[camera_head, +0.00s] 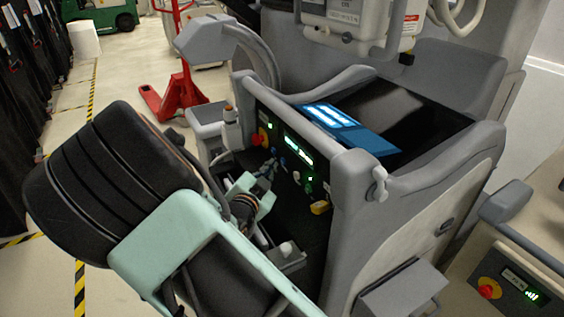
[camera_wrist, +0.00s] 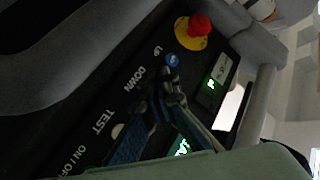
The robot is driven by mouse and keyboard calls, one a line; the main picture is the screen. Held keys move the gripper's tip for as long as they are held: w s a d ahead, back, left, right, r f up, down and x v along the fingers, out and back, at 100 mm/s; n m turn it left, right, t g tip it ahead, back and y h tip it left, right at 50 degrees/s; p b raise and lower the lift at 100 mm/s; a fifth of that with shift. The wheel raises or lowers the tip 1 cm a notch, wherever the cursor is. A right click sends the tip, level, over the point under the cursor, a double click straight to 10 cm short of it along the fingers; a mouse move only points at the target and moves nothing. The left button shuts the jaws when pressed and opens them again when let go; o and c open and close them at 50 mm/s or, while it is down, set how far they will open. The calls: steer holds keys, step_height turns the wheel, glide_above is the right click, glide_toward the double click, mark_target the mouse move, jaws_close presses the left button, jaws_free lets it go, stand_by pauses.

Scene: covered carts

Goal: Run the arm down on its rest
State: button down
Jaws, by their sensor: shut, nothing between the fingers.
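A dark control panel (camera_head: 318,167) is on the side of the grey cart. In the wrist view its labels read UP (camera_wrist: 158,49), DOWN (camera_wrist: 135,78), TEST (camera_wrist: 103,121) and ON/OFF (camera_wrist: 76,160). A blue button (camera_wrist: 172,60) sits beside UP. My gripper (camera_wrist: 172,80) is shut and empty, its tips close in front of the panel beside DOWN; it hides what lies beside that label. I cannot tell whether it touches. In the head view my gripper (camera_head: 268,168) is at the panel's left part. A grey curved arm (camera_head: 215,33) stands behind the cart; I cannot make out its rest.
A red knob on a yellow base (camera_wrist: 198,27) is just above the blue button. Lit displays (camera_head: 299,149) are on the panel. A grey box (camera_head: 399,292) juts out at the cart's lower front. A red pallet jack (camera_head: 180,95) stands behind on open floor.

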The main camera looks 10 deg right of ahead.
stand_by(0.4)
steer(key=shift+w+d, duration=0.15)
steer(key=shift+d, duration=0.25)
steer(key=shift+w+d+b, duration=0.2)
steer(key=shift+d+b, duration=0.25)
stand_by(1.5)
steer(key=shift+a, duration=0.1)
stand_by(4.6)
steer(key=shift+s+a, duration=0.35)
steer(key=shift+a, duration=0.4)
